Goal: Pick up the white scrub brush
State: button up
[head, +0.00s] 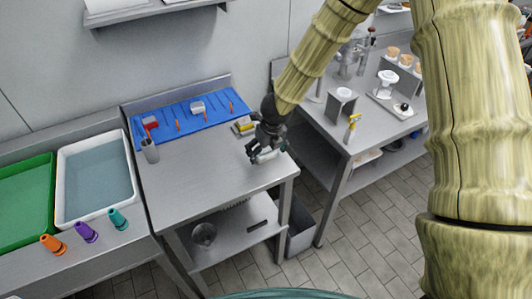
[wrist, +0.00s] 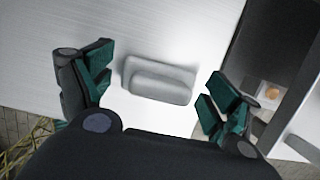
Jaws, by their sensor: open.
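The white scrub brush (wrist: 158,82) lies on the steel table (wrist: 190,22), centred between my fingers in the wrist view. It looks pale grey-white with a raised handle part along its length. In the head view the brush (head: 266,155) shows in part at the table's right front area, partly covered by my gripper (head: 267,148). My gripper also shows in the wrist view (wrist: 155,92), with green-padded fingers spread on either side of the brush. There is a gap between each finger and the brush. The gripper is open and empty.
A blue mat (head: 185,113) with several tools lies at the table's back. A yellow-and-grey item (head: 244,126) sits near my gripper. A grey cup (head: 150,150) stands at the left. A gap separates this table from the right-hand bench (head: 365,130). The table's front middle is clear.

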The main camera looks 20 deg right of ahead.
jog(key=c, duration=1.1)
notch_tip(320, 180, up, 18)
jog(key=shift+b, duration=0.4)
jog(key=shift+o, duration=1.4)
jog(key=shift+c, duration=0.9)
